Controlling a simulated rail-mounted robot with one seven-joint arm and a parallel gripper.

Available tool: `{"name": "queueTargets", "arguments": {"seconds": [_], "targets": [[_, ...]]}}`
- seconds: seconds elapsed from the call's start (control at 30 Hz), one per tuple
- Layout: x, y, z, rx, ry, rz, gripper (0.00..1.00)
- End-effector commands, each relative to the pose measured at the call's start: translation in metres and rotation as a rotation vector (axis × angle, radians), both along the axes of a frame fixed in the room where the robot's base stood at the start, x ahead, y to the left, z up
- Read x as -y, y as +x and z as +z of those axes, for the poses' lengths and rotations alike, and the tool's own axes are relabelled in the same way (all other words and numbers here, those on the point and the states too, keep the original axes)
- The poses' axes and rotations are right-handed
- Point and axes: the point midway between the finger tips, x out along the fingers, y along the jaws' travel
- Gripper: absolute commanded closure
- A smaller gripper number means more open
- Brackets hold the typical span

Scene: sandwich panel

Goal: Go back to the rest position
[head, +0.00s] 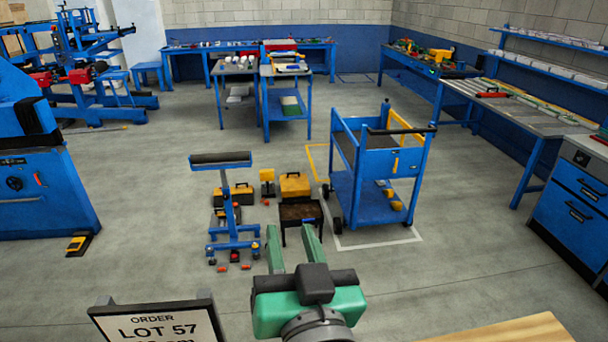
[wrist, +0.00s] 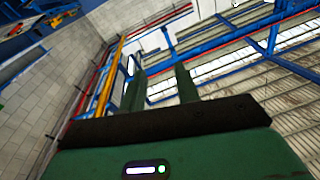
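My gripper (head: 292,248) is raised in the lower middle of the head view, with its two green fingers apart and pointing away from me. Nothing is between the fingers. In the wrist view the fingers (wrist: 160,88) point up toward the roof beams and windows, with a clear gap between them. No other task object is named.
An order sign (head: 160,325) reading LOT 57 stands at lower left, and a wooden surface edge (head: 510,330) at lower right. Ahead are a blue roller stand (head: 234,215), toolboxes (head: 295,185) and a blue cart (head: 372,200). Workbenches line the back and right.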

Motion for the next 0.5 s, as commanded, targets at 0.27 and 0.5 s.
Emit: {"name": "queueTargets", "arguments": {"seconds": [0.27,0.5], "targets": [[0.013,-0.118,0.214,0.527,-0.122,-0.284,0.68],[0.012,-0.115,0.326,0.514,-0.107,-0.272,0.68]]}}
